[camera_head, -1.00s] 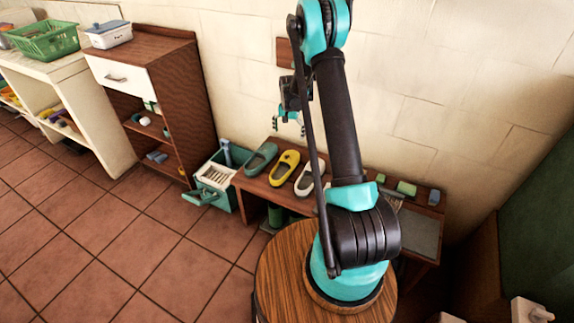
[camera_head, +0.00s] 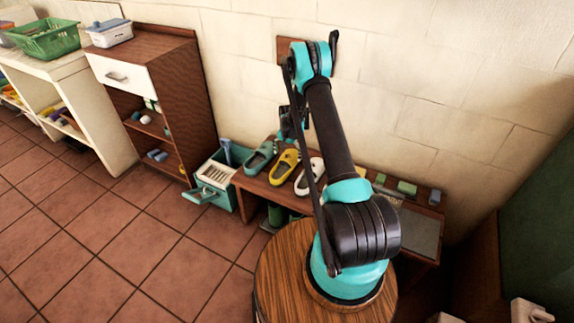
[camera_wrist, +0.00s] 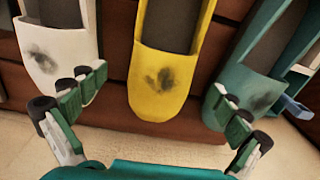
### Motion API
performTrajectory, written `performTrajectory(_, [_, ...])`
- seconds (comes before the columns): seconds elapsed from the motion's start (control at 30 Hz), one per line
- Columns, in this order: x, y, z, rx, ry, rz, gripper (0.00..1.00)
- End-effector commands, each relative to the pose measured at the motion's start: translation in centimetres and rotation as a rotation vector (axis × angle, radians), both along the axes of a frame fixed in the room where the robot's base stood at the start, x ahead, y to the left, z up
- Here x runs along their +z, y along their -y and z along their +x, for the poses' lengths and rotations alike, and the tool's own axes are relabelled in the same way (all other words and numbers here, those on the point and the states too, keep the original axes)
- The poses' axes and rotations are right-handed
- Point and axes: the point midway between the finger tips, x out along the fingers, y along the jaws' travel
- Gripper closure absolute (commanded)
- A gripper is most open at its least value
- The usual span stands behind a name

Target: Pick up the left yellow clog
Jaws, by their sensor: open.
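One yellow clog (camera_head: 285,163) shows on the low wooden bench, between a grey-teal clog and a white clog. In the wrist view the yellow clog (camera_wrist: 160,85) lies in the middle, its toe toward the bottom, with a dark smudge on the toe. My gripper (camera_wrist: 160,93) is open, its fingers spread to either side of the yellow clog. The left finger overlaps the white clog and the right finger overlaps the teal clog in the picture; I cannot tell whether they touch. In the head view my gripper (camera_head: 288,128) is small and dark, just above the clogs' wall-side ends.
The white clog (camera_wrist: 45,65) and teal clog (camera_wrist: 245,90) stand close on both sides. The wall (camera_head: 240,75) is right behind the bench (camera_head: 252,185). A teal crate (camera_head: 222,190) stands left of it. Green and grey blocks (camera_head: 407,187) lie on its right part.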

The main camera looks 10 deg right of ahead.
Motion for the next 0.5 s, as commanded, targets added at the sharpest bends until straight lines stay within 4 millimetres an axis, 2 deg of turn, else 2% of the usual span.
performTrajectory(0.17, [-1.0, 0.0, 0.0, 0.0, 0.0, 0.0, 0.0])
performTrajectory(0.5, [-5.2, -0.3, 0.4, 0.0, 0.0, 0.0, 0.0])
